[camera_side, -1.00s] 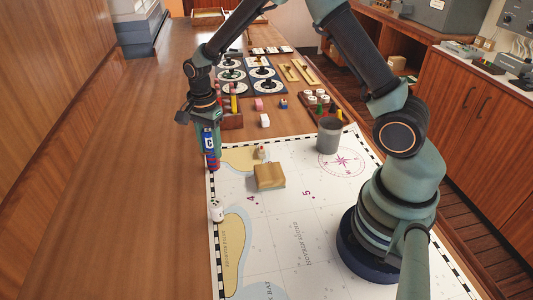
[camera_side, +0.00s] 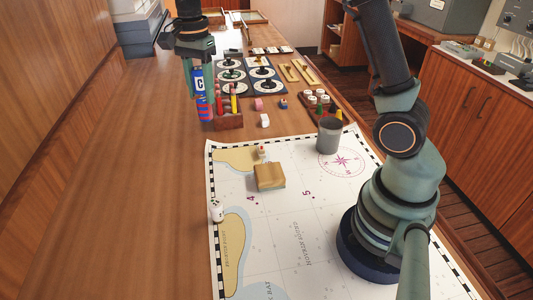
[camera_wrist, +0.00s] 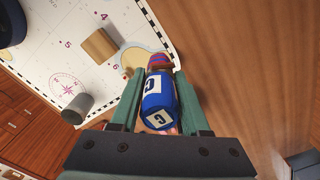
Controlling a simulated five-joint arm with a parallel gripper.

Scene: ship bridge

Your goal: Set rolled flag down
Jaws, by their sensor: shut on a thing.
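The rolled flag (camera_side: 203,93) is a short upright roll, blue with a white label on top and red-and-blue bands at its lower end. My gripper (camera_side: 198,70) is shut on it, and the roll hangs down from the fingers. In the side view it appears left of the small wooden rack (camera_side: 229,121), seemingly above the bare table. In the wrist view the flag (camera_wrist: 158,101) sits between both fingers of my gripper (camera_wrist: 159,98), its banded end pointing away. The exact height of its lower end is hard to tell.
The chart (camera_side: 310,220) carries a wooden block (camera_side: 269,177), a grey cup (camera_side: 329,136) and a small white figure (camera_side: 217,211). A dark mat (camera_side: 249,83) with several round pieces lies behind the rack. The wooden table (camera_side: 150,180) left of the chart is clear.

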